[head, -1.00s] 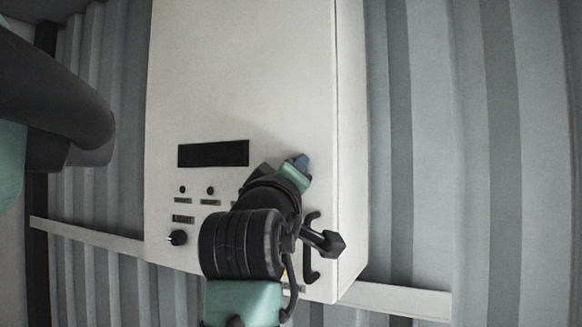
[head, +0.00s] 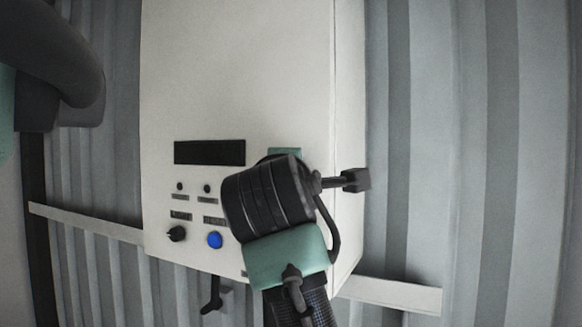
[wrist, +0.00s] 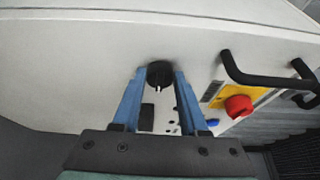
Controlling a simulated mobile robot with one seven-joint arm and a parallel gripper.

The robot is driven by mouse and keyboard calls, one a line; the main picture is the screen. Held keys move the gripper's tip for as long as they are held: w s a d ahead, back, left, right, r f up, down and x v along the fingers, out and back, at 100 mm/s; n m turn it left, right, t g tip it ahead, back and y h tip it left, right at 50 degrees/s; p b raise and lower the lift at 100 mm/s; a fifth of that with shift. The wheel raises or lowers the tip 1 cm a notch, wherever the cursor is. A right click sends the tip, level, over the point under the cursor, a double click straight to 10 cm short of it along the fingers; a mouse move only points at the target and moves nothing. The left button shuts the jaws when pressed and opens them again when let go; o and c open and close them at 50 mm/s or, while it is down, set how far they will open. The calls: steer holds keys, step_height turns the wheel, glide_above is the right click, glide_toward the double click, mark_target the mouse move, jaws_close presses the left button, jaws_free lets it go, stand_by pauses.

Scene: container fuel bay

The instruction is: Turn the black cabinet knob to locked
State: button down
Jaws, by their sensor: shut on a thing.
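The black cabinet knob (wrist: 160,72) is on the pale cabinet face in the wrist view, with a small white mark on its lower edge. My gripper (wrist: 161,76) has a blue finger on each side of the knob and is shut on it. In the head view my wrist hides the fingers and this knob. The white cabinet (head: 240,70) fills the middle of that view. A smaller black knob (head: 177,234) sits at its lower left, apart from my gripper.
A red knob on a yellow plate (wrist: 238,105) and a black bar handle (wrist: 262,78) stick out right of my fingers. A blue button (head: 214,240) and a dark display (head: 210,152) are on the panel. Corrugated wall (head: 480,150) lies behind, right of the cabinet.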

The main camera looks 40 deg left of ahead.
stand_by(0.4)
steer(key=shift+c, duration=2.2)
jaws_free()
steer(key=shift+a, duration=0.1)
steer(key=b+v, duration=0.6)
steer(key=v, duration=0.7)
steer(key=shift+b, duration=0.4)
